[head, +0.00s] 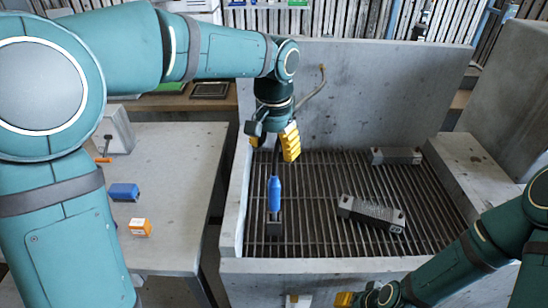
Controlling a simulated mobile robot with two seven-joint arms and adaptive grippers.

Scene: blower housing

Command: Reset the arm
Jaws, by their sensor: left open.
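My left arm reaches in from the upper left. My left gripper (273,146) points down above the grate on the left side of the grey basin. Its yellow fingers are apart. A blue-handled tool (274,194) shows just below the gripper, with a dark block at its lower end. My right arm comes in from the lower right. Its gripper (352,298) is low at the basin's front edge, with one yellow fingertip showing and the rest cut off by the frame.
The basin (340,266) has a slatted grate. A dark ribbed part (372,213) and a grey block (396,155) lie on it. The left table (178,185) bears a blue box (124,192) and an orange-and-white box (140,227). A thin hose (314,92) rises at the basin's back wall.

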